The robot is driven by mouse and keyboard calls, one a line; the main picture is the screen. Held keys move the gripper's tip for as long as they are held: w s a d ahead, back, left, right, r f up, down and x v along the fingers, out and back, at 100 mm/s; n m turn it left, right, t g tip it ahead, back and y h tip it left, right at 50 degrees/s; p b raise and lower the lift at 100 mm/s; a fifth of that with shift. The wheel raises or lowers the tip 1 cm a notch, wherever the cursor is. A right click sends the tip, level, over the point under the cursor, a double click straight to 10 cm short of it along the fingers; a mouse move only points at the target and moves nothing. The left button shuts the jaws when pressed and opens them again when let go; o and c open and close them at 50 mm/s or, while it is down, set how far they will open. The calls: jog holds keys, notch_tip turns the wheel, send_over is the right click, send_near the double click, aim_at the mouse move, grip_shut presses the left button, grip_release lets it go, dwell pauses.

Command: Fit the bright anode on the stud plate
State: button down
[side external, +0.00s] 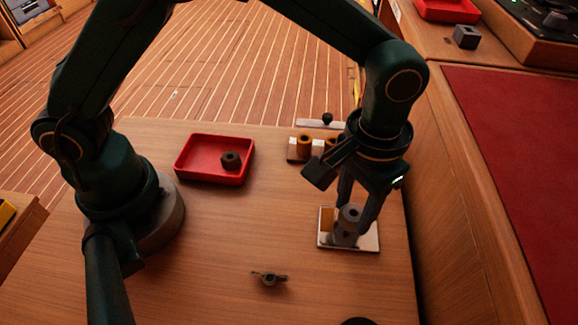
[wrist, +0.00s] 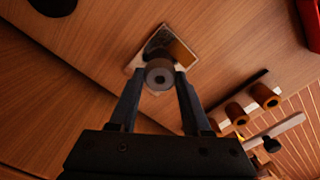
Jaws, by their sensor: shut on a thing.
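A grey anode (side external: 349,218) with a hole in its top is between the fingers of my gripper (side external: 354,212), which is shut on it. It also shows in the wrist view (wrist: 160,76), at the fingertips (wrist: 158,84). The shiny stud plate (side external: 369,242) lies on the table below the anode, and in the wrist view its edge (wrist: 135,66) shows beyond the anode. A tan patch shows on the plate's left part. The anode hides any stud, and I cannot tell whether it touches the plate.
A red tray (side external: 186,172) holds a dark nut-shaped piece (side external: 231,160). A small winged part (side external: 269,279) lies on the near table. Behind my gripper stand brass-coloured rings (side external: 304,146) on a pale block and a pale bar with a black knob (side external: 327,118). The table's middle is clear.

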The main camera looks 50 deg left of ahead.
jog(key=shift+f, duration=0.65)
jog(key=shift+f, duration=0.35)
jog(key=shift+f, duration=0.2)
jog(key=shift+c, duration=1.4)
grip_release()
jog(key=shift+r, duration=3.05)
jog(key=shift+r, duration=0.1)
